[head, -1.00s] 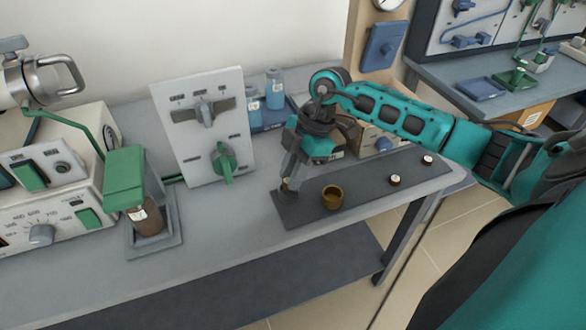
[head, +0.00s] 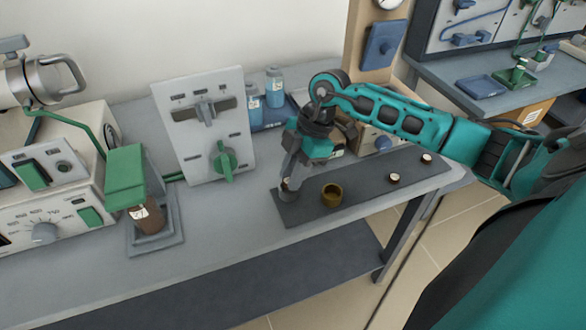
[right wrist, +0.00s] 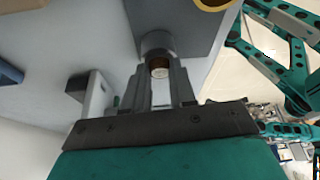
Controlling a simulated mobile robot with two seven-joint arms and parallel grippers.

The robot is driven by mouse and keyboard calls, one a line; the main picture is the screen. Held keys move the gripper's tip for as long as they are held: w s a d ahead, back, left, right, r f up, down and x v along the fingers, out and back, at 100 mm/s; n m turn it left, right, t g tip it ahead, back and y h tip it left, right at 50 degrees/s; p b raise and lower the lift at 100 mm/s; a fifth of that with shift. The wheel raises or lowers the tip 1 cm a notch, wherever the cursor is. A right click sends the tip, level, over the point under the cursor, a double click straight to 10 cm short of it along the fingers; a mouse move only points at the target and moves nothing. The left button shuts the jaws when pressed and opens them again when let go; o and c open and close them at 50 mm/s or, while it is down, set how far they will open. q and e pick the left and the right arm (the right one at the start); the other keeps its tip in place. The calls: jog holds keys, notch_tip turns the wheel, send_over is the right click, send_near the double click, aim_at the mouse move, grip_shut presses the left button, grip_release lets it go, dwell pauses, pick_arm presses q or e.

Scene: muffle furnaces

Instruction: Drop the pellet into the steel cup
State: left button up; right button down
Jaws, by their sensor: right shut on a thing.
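My right gripper (head: 287,183) points down at the left end of the dark mat (head: 310,206). In the right wrist view its fingers (right wrist: 160,84) are shut on a small brown pellet with a pale top (right wrist: 160,71). A grey cylinder that looks like the steel cup (right wrist: 157,42) is right at the fingertips. It shows only in part in the head view (head: 291,184), half hidden by the fingers. I cannot tell whether the pellet is inside its rim or just above it. My left gripper is not in view.
A brass-coloured cup (head: 332,196) stands on the mat close to the gripper's right. Two small dark pieces with pale tops (head: 394,179) (head: 427,159) sit farther right. A grey panel with a green knob (head: 224,160) stands behind to the left.

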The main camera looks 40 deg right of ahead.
jog(key=c, duration=0.8)
grip_release()
jog(key=shift+c, duration=0.2)
pick_arm(q)
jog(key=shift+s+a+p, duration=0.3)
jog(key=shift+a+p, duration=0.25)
jog(key=shift+p, duration=0.15)
pick_arm(e)
jog(key=v, duration=1.3)
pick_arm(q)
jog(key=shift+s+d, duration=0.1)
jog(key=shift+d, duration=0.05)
pick_arm(e)
jog(key=shift+s+f, duration=0.1)
jog(key=shift+s, duration=0.05)
